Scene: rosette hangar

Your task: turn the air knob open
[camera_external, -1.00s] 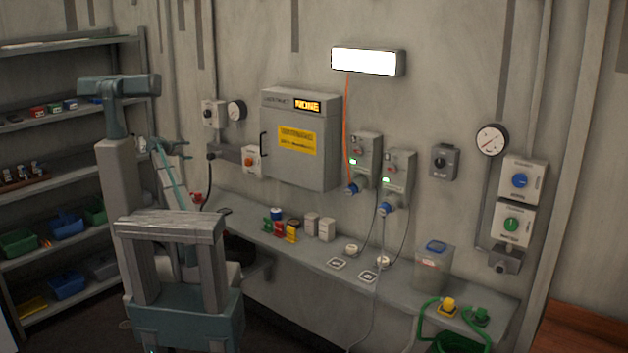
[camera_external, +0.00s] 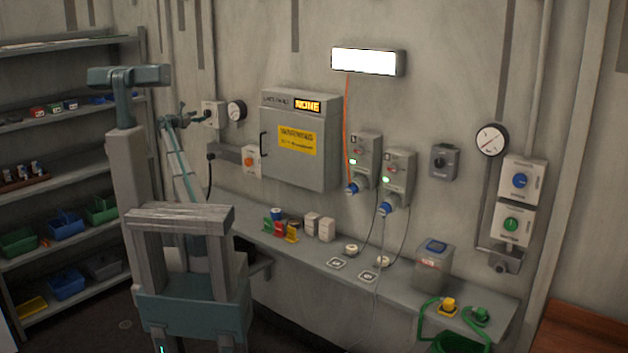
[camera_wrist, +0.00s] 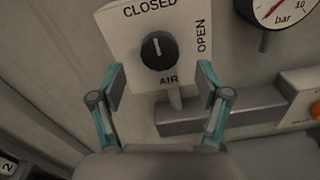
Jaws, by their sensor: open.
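The air knob (camera_wrist: 159,50) is a round black knob with a light pointer line, on a pale plate (camera_wrist: 126,38) marked CLOSED, OPEN and AIR. Its line points toward the CLOSED label. In the external view the knob's box (camera_external: 212,114) is on the wall at the left. My gripper (camera_wrist: 160,82) is open, with its two teal-and-grey fingers apart below and to either side of the knob in the wrist view. Nothing is between the fingertips. In the external view my gripper (camera_external: 200,118) is close to the box's left side; contact cannot be told.
A pressure gauge (camera_external: 237,110) is just right of the knob box. Below are a grey rail (camera_wrist: 222,116) and a box with an orange button (camera_external: 250,161). A grey cabinet (camera_external: 296,172) stands out farther right. A shelf unit (camera_external: 60,123) is at the left.

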